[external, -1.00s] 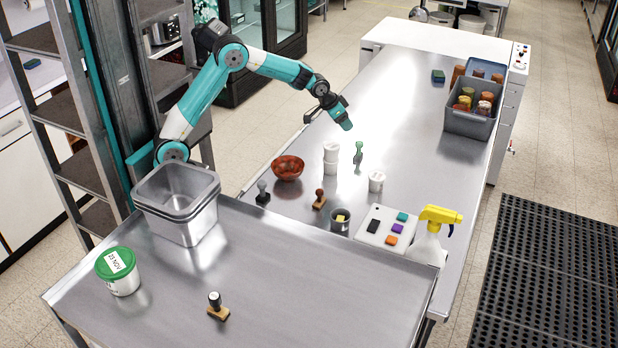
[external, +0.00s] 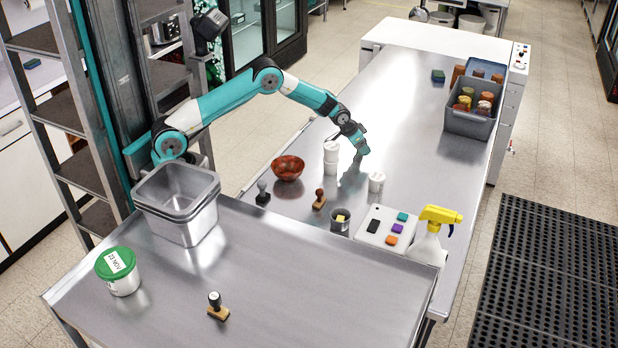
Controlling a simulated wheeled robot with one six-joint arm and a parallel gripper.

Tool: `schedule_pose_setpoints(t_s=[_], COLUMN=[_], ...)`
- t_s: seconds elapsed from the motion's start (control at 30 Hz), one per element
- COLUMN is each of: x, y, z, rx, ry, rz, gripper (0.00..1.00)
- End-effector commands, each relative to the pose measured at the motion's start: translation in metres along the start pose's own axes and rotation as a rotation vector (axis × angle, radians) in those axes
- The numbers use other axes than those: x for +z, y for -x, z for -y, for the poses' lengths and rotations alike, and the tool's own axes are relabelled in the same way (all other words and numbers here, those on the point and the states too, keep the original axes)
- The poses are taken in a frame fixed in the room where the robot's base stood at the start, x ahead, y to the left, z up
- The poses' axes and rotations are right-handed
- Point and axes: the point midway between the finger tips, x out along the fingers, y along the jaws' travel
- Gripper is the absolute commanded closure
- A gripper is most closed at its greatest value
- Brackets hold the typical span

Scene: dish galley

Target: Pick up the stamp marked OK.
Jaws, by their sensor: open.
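My gripper (external: 362,151) is low over the table, right of the stacked white cups, where a green-handled stamp stood. That stamp is hidden behind or between the fingers, so contact cannot be told. A grey-handled stamp with a dark base (external: 263,192) stands below the brown bowl. A brown wooden stamp (external: 319,199) stands to its right. A black-handled stamp with a wooden base (external: 217,306) stands on the near counter. No OK mark is legible on any stamp.
Near the gripper are stacked white cups (external: 331,158), a single white cup (external: 376,181) and a brown bowl (external: 288,168). Steel pans (external: 178,205) stand left. The table's far middle is clear.

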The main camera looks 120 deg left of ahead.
Motion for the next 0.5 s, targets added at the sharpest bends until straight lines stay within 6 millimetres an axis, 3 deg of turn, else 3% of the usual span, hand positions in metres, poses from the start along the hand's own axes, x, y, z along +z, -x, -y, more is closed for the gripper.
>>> schedule_pose_setpoints(t_s=[0.27, 0.47, 0.5], x=[0.0000, 0.0001, 0.0001], y=[-0.0031, -0.0029, -0.0029], z=[-0.0001, -0.0002, -0.0002], rx=[0.000, 0.000, 0.000], ry=[0.000, 0.000, 0.000], rz=[0.000, 0.000, 0.000], gripper=[0.41, 0.87, 0.89])
